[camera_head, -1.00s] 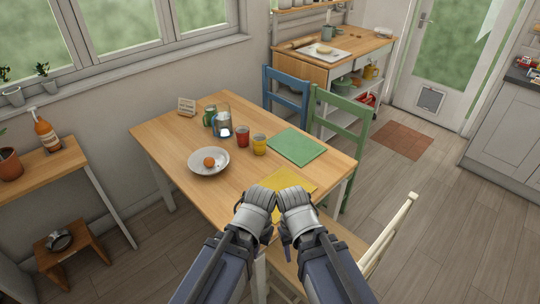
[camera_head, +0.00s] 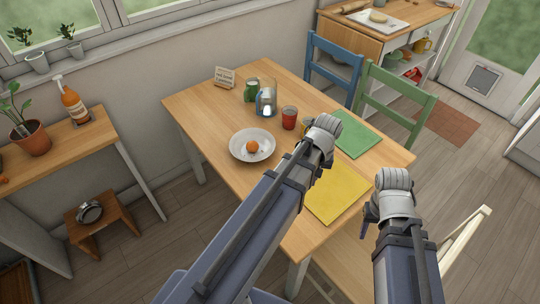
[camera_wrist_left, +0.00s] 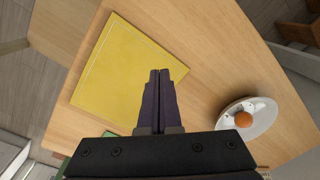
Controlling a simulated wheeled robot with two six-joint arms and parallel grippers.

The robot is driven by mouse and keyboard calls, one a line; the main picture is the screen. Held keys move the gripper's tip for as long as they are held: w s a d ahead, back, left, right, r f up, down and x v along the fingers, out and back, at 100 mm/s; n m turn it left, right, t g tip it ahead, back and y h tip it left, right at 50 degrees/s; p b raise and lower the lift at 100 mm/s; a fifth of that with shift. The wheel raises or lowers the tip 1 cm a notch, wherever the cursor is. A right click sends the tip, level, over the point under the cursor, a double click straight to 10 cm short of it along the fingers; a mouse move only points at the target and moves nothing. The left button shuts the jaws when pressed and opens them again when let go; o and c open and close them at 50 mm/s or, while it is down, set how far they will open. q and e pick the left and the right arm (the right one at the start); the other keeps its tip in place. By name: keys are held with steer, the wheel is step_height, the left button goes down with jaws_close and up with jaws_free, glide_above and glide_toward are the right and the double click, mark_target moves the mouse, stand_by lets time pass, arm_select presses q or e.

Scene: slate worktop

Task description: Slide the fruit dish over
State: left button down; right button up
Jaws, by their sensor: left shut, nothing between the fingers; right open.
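The fruit dish (camera_head: 238,154), a pale round bowl, stands on the wooden table (camera_head: 205,118) left of my left arm. An orange (camera_head: 252,146) lies in it. In the left wrist view the dish (camera_wrist_left: 266,122) and orange (camera_wrist_left: 243,119) are at the right, apart from the fingers.
Behind the dish are a glass jug (camera_head: 267,100), a green mug (camera_head: 251,90), a red cup (camera_head: 289,118) and a small sign (camera_head: 225,78). A yellow mat (camera_head: 338,190) and green mat (camera_head: 355,135) lie right. Chairs stand beyond. The table's front-left part is clear.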

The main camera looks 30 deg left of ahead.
arm_select(q)
steer(key=w+a+n, duration=0.3)
steer(key=a+n, duration=0.2)
steer(key=a, duration=0.4)
steer(key=w+a+n, duration=0.3)
steer(key=a+n, duration=0.1)
steer(key=a, duration=0.4)
steer(key=shift+h, duration=0.3)
step_height(320, 180, down, 10)
steer(key=b, duration=1)
steer(key=shift+d, duration=0.1)
steer(key=a, duration=0.1)
steer(key=w+a, duration=0.1)
steer(key=a, duration=0.1)
steer(key=shift+w+a+r, duration=0.1)
steer(key=shift+w+r, duration=0.1)
steer(key=shift+a, duration=0.25)
steer(key=w+a, duration=0.3)
steer(key=a, duration=0.4)
steer(key=w+a, duration=0.3)
steer(key=a, duration=0.4)
steer(key=w+a, duration=0.3)
steer(key=a, duration=0.5)
steer(key=shift+w+a, duration=0.1)
